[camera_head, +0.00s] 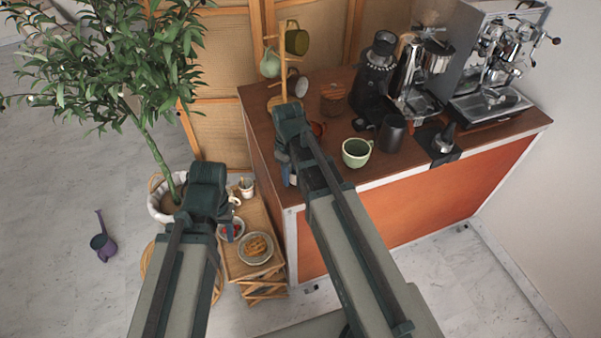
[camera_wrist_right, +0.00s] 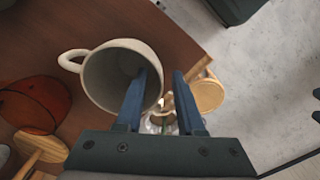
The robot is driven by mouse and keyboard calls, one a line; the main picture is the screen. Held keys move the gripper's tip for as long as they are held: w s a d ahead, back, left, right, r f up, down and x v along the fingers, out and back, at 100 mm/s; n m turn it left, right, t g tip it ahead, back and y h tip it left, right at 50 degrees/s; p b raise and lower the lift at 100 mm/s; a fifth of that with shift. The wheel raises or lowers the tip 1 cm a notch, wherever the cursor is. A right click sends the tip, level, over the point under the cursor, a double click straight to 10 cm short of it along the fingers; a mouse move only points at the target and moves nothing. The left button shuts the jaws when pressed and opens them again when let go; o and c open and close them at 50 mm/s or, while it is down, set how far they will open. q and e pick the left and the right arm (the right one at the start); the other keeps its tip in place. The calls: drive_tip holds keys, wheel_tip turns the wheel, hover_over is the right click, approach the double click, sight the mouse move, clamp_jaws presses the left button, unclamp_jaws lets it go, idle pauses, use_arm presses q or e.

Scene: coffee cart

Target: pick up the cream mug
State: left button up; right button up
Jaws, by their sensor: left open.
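The cream mug (camera_wrist_right: 97,82) stands on the brown counter in the right wrist view, its open mouth toward the camera and its handle to the left. My right gripper (camera_wrist_right: 160,76) is open, with one blue finger over the mug's mouth and the other outside its right rim. The near wall lies between the fingers, with no clear grip on it. In the head view, my right gripper (camera_head: 287,170) is at the counter's left end and largely hides the mug. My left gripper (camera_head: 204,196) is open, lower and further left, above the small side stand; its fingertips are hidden.
A green cup (camera_head: 356,152) stands right of my right arm. A mug tree (camera_head: 284,60) and coffee machines line the counter's back. The side stand holds a plate of food (camera_head: 256,247). An orange-red glass dish (camera_wrist_right: 30,105) lies near the mug. A potted plant (camera_head: 160,200) stands left.

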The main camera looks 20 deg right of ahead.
clamp_jaws()
idle(1.2)
